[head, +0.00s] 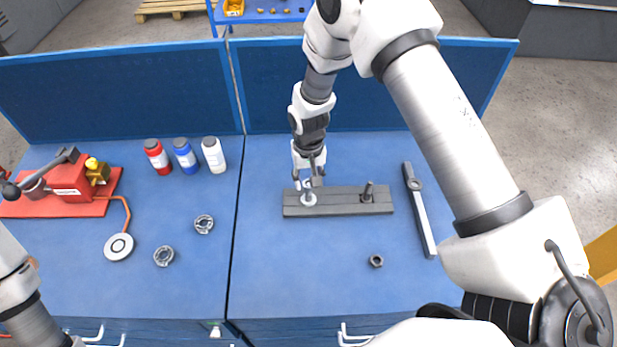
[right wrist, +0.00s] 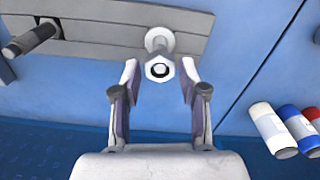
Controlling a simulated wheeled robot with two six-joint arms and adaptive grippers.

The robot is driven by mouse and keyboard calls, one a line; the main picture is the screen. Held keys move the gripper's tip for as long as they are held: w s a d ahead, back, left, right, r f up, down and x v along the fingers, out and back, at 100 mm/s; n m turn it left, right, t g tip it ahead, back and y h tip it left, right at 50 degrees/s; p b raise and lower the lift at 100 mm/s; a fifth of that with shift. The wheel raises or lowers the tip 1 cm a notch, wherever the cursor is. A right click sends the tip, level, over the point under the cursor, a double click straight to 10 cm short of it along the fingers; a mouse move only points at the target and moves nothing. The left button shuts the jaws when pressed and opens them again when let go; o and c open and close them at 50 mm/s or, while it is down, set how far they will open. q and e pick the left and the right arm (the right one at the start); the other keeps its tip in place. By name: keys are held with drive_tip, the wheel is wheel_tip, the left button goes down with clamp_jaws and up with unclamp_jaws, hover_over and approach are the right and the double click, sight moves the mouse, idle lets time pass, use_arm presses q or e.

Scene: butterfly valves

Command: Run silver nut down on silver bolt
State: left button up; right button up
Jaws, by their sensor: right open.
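The silver bolt (head: 308,197) stands at the left end of a grey bar-shaped base (head: 335,207), rising from a round silver flange that also shows in the right wrist view (right wrist: 161,38). The silver nut (right wrist: 159,69), a hex shape, sits at the bolt's free end in the right wrist view. My right gripper (right wrist: 159,79) is open, with one finger on each side of the nut and a visible gap on both sides. In the head view my right gripper (head: 309,178) is over the bolt and partly hides it. My left gripper is out of view.
A dark bolt (head: 368,192) stands at the base's right end. A dark nut (head: 376,261) lies in front, and a long grey tool (head: 420,210) lies to the right. Red, blue and white bottles (head: 214,154) stand left. Blue panels (head: 390,85) close the back.

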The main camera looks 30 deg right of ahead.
clamp_jaws()
drive_tip(key=shift+m, duration=1)
drive_tip(key=m+p, duration=0.1)
drive_tip(key=m, duration=0.3)
drive_tip(key=shift+s, duration=0.1)
drive_tip(key=m+p, duration=0.1)
drive_tip(key=m, duration=1.7)
unclamp_jaws()
